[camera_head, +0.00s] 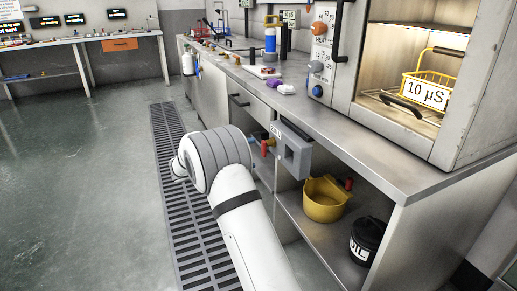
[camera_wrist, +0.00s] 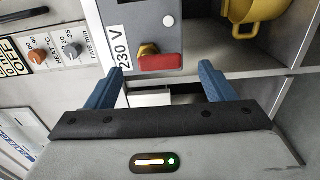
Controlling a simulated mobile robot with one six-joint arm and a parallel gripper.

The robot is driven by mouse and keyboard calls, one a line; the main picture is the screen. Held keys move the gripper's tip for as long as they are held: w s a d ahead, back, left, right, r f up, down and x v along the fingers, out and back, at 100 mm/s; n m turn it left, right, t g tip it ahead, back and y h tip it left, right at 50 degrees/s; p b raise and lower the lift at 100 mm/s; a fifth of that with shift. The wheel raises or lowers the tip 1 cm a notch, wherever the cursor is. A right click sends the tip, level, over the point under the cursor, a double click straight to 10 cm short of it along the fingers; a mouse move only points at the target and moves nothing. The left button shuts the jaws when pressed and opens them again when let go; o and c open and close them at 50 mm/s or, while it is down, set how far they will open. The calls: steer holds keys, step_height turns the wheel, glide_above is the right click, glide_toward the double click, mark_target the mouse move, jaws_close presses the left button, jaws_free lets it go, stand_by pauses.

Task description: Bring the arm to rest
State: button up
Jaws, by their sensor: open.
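My gripper (camera_wrist: 161,68) shows in the wrist view with its two blue fingers apart and nothing between them that I can see held. A red lever or handle with a yellow part (camera_wrist: 160,62) lies just beyond the fingertips, on a grey panel marked 230 V (camera_wrist: 124,45). I cannot tell whether the fingers touch it. In the head view my white arm reaches forward and low beside the bench front, and its end is mostly hidden behind my own arm link. A grey box (camera_head: 292,152) on the bench front is close to the arm's end.
The steel bench (camera_head: 385,160) runs along the right, with an oven holding a yellow basket (camera_head: 428,88) on it. A yellow bucket (camera_head: 324,199) and a black oil pail (camera_head: 367,240) stand on the shelf below. The floor (camera_head: 80,180) on the left is clear.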

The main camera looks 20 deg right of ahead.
steer(key=shift+a, duration=0.65)
